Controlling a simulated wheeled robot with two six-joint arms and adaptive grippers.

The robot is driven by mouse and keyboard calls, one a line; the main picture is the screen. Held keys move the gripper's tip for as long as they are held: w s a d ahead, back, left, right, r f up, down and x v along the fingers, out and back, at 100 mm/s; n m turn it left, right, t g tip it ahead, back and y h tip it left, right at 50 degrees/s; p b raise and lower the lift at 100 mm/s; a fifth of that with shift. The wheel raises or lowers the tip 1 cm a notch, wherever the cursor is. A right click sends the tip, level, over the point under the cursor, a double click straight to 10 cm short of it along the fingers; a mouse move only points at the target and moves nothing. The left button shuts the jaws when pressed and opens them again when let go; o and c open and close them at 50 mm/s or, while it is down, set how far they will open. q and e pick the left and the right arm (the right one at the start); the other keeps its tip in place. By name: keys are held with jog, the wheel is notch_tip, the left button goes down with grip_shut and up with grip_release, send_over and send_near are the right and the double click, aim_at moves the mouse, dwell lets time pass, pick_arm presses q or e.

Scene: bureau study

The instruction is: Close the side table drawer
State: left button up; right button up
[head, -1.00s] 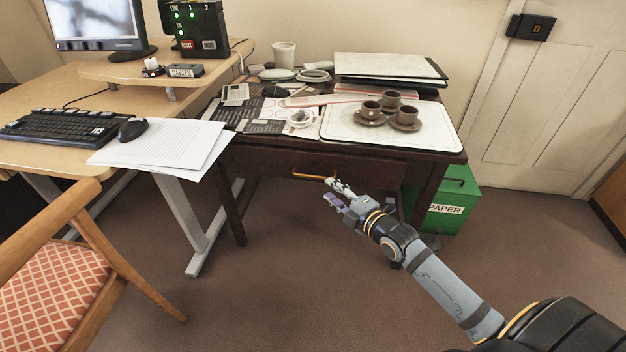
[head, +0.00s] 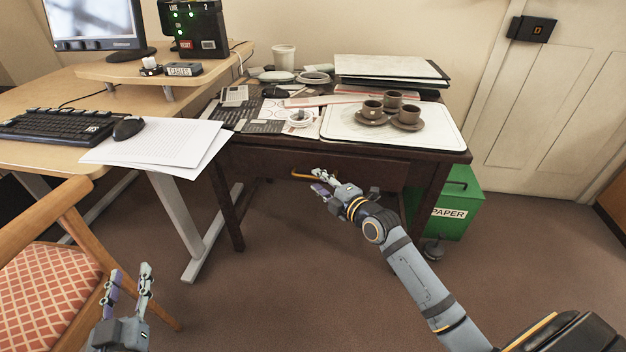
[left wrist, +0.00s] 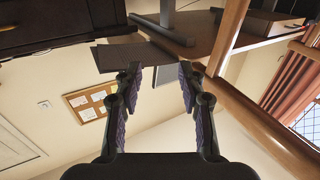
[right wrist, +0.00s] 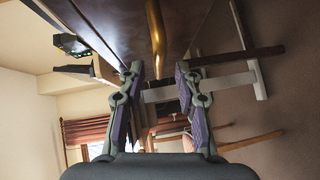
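The dark wooden side table (head: 450,158) stands in the middle of the head view. Its drawer front (head: 385,173) faces me below the tabletop; how far it stands out is hard to tell. A brass bar handle (head: 302,176) is on the drawer front, partly hidden by my right gripper (head: 316,181). In the right wrist view the handle (right wrist: 156,40) shows between and beyond the open fingers (right wrist: 157,82), with no clear grip on it. My left gripper (head: 131,271) is open and empty at lower left, away from the table; its fingers also show in the left wrist view (left wrist: 158,85).
Cups on saucers (head: 390,110), papers and folders (head: 390,68) lie on the side table. A green paper bin (head: 460,205) stands by its right leg. A desk (head: 60,100) and a chair (head: 50,260) are on the left. The floor in front is clear.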

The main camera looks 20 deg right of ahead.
aim_at(313, 178)
pick_arm(q)
notch_tip(313, 178, up, 10)
jog(key=t+b, duration=0.1)
jog(key=t, duration=0.3)
jog(key=shift+s+r+t+h, duration=0.25)
jog(key=shift+s+t+h, duration=0.05)
jog(key=shift+s+t, duration=0.1)
pick_arm(e)
jog(key=x, duration=0.3)
jog(key=shift+w+a, duration=0.1)
jog(key=shift+w, duration=0.1)
grip_shut()
pick_arm(q)
jog(key=shift+f, duration=0.1)
